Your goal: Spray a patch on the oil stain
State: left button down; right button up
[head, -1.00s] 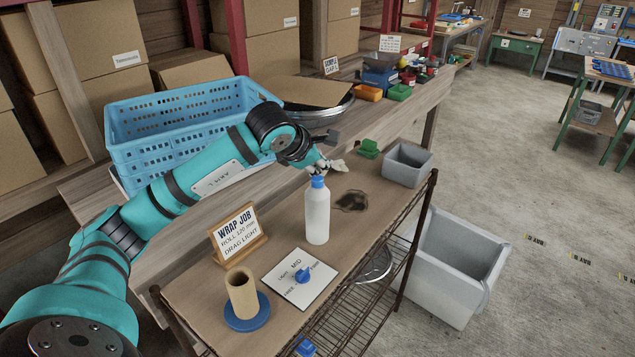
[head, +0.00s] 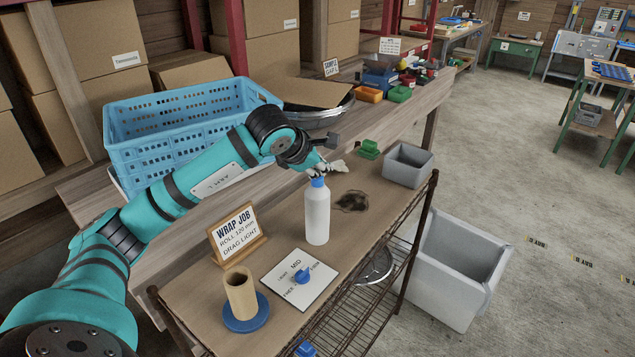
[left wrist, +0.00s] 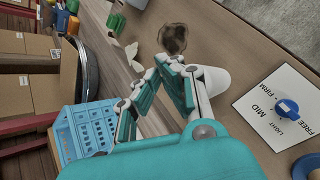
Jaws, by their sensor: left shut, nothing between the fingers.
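A white spray bottle (head: 317,216) with a blue top stands upright on the brown cart top (head: 190,290). A dark oil stain (head: 352,201) lies on the surface just behind and right of it. It also shows in the left wrist view (left wrist: 173,38), beyond the fingertips. My left gripper (head: 322,169) is shut and empty, at or just above the bottle's blue top; I cannot tell whether it touches. In the left wrist view my left gripper (left wrist: 171,66) partly hides the bottle (left wrist: 214,78). My right gripper is not in view.
A dial card (head: 299,283), a cardboard tube on a blue base (head: 246,322) and a "WRAP JOB" sign (head: 238,234) stand nearby. A pale crumpled scrap (head: 338,166), green block (head: 369,148) and grey bin (head: 408,166) are behind. A blue crate (head: 140,160) stands left.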

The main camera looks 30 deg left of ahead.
aim_at(320, 179)
pick_arm(q)
jog(key=shift+f+b, duration=0.4)
dwell(0.3)
jog(key=shift+r, duration=0.1)
jog(key=shift+r+p, duration=0.5)
jog(key=shift+r, duration=0.4)
jog(key=shift+r, duration=0.1)
notch_tip(320, 179, up, 6)
jog(key=p, duration=0.3)
jog(key=shift+p, duration=0.4)
dwell(0.4)
dwell(1.0)
